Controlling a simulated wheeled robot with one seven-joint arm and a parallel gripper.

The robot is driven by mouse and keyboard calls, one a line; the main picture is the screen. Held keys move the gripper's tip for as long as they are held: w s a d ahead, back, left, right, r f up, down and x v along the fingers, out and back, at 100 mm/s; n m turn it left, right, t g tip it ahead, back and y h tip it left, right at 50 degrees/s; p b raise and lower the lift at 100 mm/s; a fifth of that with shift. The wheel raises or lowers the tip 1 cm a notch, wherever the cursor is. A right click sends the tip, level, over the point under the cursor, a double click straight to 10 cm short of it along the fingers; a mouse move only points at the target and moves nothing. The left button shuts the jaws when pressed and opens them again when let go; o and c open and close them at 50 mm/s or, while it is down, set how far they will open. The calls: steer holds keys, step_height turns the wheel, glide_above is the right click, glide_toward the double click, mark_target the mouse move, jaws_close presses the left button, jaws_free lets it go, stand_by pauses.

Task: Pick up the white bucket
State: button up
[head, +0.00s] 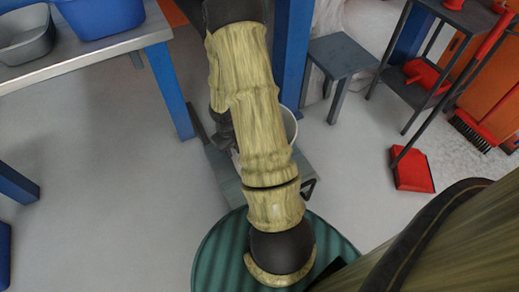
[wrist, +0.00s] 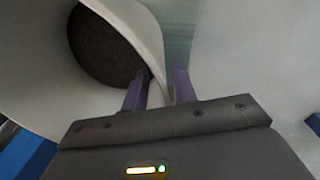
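The white bucket (wrist: 149,30) fills the upper left of the wrist view, seen over its rim into its inside, where a dark brown round patch shows. My gripper (wrist: 160,78) has one purple finger inside the bucket and the other outside. The bucket's wall lies in the narrow gap between them, and the gripper looks shut on it. I cannot tell whether the bucket still rests on something.
A grey platform (head: 228,182) lies under my arm. A metal table (head: 105,47) with a blue bin (head: 103,15) and grey tub (head: 28,36) stands left. A blue post (head: 292,60), grey stool (head: 340,56) and red dustpan (head: 412,172) are right.

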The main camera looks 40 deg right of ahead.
jaws_close()
stand_by(1.4)
